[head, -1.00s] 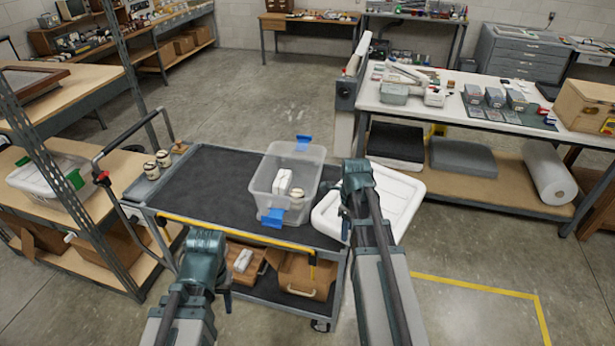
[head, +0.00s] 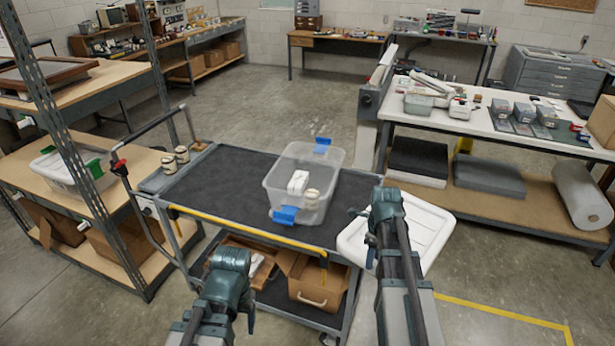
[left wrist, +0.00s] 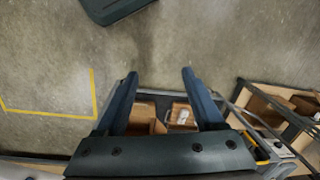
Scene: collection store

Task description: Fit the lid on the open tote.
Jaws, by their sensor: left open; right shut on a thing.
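The open tote (head: 282,178) is a clear plastic box with blue latches, standing upright on the cart's black top. It holds a white item (head: 298,182) and a small round cream item (head: 311,197). The white lid (head: 428,232) is held tilted beside the cart's right end, apart from the tote. My right gripper (head: 372,245) is shut on the lid; its fingers are partly hidden by the arm. My left gripper (head: 240,318) is open and empty in front of the cart, below its top. In the left wrist view its two fingers (left wrist: 160,95) are spread, with nothing between them.
The cart (head: 215,185) has a yellow front edge and carries small jars (head: 175,160) at its left end. A cardboard box (head: 315,282) is on its lower shelf. A white workbench (head: 480,122) stands at right, shelving (head: 75,95) at left. The cart top left of the tote is clear.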

